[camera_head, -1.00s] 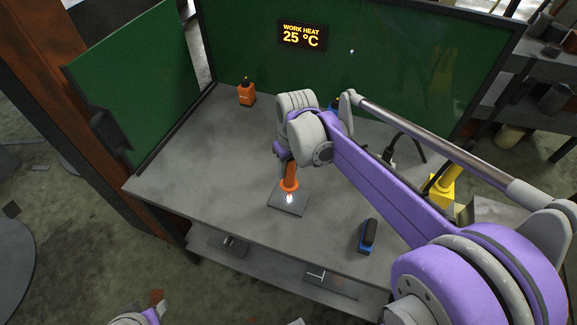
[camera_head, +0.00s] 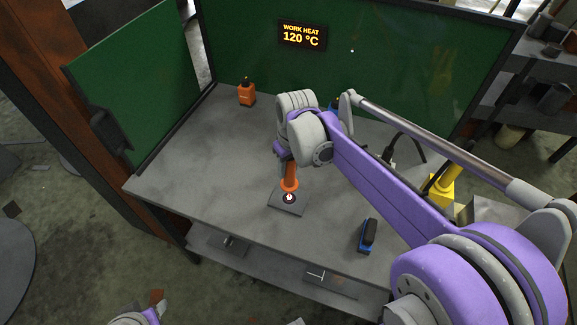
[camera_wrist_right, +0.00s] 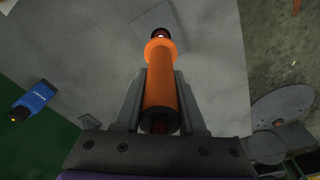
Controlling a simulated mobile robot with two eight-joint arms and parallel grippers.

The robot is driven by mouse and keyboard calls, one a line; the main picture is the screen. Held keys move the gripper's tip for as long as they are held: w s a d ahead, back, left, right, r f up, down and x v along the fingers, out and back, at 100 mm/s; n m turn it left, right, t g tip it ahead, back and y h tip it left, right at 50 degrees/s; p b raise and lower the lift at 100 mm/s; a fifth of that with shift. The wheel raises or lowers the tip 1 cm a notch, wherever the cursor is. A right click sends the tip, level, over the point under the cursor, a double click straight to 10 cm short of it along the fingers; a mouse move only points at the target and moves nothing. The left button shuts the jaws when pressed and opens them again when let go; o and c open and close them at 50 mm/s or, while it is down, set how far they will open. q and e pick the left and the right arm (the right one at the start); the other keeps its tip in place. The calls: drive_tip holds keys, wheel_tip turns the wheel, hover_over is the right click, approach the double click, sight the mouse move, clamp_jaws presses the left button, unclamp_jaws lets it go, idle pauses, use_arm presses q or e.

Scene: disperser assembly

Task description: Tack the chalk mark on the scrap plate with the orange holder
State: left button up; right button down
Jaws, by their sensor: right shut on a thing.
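The scrap plate (camera_head: 283,208) is a dark square lying flat near the front middle of the grey table. My right gripper (camera_head: 287,165) is above it, shut on the orange holder (camera_head: 290,184), whose tip points down at the plate. A small bright spot with a dark surround shows under the tip. In the right wrist view, the orange holder (camera_wrist_right: 160,85) lies between both fingers, with its far end over the plate (camera_wrist_right: 172,24). The chalk mark cannot be made out. Part of my left arm shows at the bottom left edge; its fingertips are not clear.
A sign (camera_head: 301,37) on the green screen reads WORK HEAT 120 °C. An orange block-like tool (camera_head: 247,94) stands at the back left. A blue and black tool (camera_head: 367,236) stands right of the plate. A lower shelf (camera_head: 270,269) holds dark plates. The table's left part is clear.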

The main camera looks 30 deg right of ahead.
drive_tip(key=shift+r+p, duration=2.6)
drive_tip(key=shift+r, duration=1.95)
use_arm(q)
wheel_tip(320, 180, up, 7)
drive_tip(key=w, duration=0.2)
drive_tip(key=shift+w+t, duration=0.3)
drive_tip(key=shift+w, duration=0.05)
use_arm(e)
drive_tip(key=shift+w+f, duration=0.1)
use_arm(q)
drive_tip(key=shift+s, duration=0.15)
